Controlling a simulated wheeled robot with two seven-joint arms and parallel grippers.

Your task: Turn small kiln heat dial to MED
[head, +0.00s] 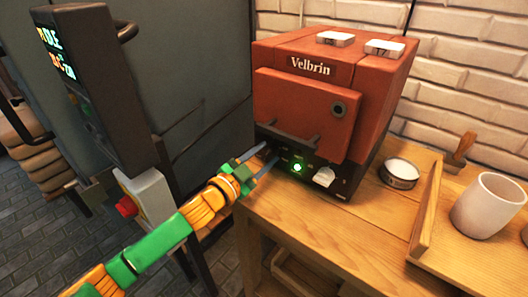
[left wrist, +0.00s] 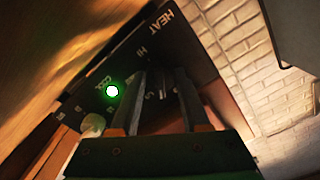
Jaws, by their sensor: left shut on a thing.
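The small kiln (head: 310,100) is a red box labelled Velbrin on the wooden table, with a dark control panel (head: 338,184) below its shut door. In the left wrist view, the panel (left wrist: 130,62) bears the words HEAT and HI beside my fingers. My left gripper (head: 265,160) reaches the left part of this panel. In the left wrist view its two fingers (left wrist: 162,92) are shut on the dark heat dial, which is mostly hidden between them. I cannot tell which mark the dial points to. My right gripper is not in view.
A green light (head: 297,167) glows on the panel, with a pale switch (head: 324,177) right of it. A round tin (head: 399,174), a wooden tray (head: 426,215) and a white cup (head: 488,206) stand to the right. A large grey cabinet (head: 200,75) stands left. The table's front is clear.

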